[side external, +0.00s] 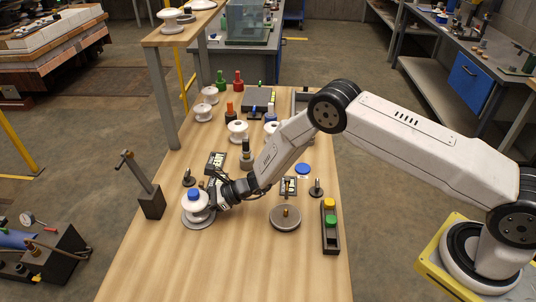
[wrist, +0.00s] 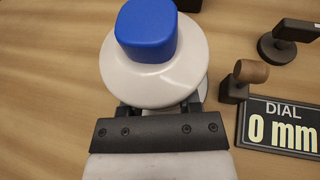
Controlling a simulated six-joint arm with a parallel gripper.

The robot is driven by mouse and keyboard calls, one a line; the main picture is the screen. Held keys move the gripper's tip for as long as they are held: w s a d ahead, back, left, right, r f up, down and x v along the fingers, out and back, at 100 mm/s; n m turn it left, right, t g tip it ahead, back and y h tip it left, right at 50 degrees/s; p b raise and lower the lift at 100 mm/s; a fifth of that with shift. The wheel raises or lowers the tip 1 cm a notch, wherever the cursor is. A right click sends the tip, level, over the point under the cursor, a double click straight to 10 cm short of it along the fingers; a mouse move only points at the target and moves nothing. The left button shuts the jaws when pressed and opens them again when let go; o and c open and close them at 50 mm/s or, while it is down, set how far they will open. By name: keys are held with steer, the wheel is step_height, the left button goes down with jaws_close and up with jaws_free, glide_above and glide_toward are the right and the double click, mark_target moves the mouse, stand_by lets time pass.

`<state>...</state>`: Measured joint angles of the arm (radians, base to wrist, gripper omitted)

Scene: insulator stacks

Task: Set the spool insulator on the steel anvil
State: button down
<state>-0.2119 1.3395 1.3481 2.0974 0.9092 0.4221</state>
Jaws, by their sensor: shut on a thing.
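A white, ribbed spool insulator (side external: 196,208) with a blue cap (side external: 193,194) stands upright near the left edge of the table. The insulator's round white top (wrist: 150,82) and the blue cap (wrist: 147,30) fill the middle of the wrist view. My gripper (side external: 212,195) reaches it from the right and is shut on it below the top disc. The fingertips are mostly hidden under the disc. A grey round plate (side external: 198,224) shows under the insulator; I cannot tell whether they touch. I cannot tell which is the anvil.
A dark post stand (side external: 151,203) is left of the insulator. A dial display (wrist: 282,128) reading 0 mm is close on the right in the wrist view. A tray with yellow and green pieces (side external: 330,225) is at right. More white insulators (side external: 237,131) stand farther back. The front table is clear.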

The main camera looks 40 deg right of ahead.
steer(key=shift+f, duration=0.1)
steer(key=shift+c, duration=1.1)
jaws_free()
steer(key=shift+f, duration=0.15)
steer(key=shift+d, duration=0.15)
steer(key=shift+v, duration=3.85)
steer(key=shift+r, duration=0.2)
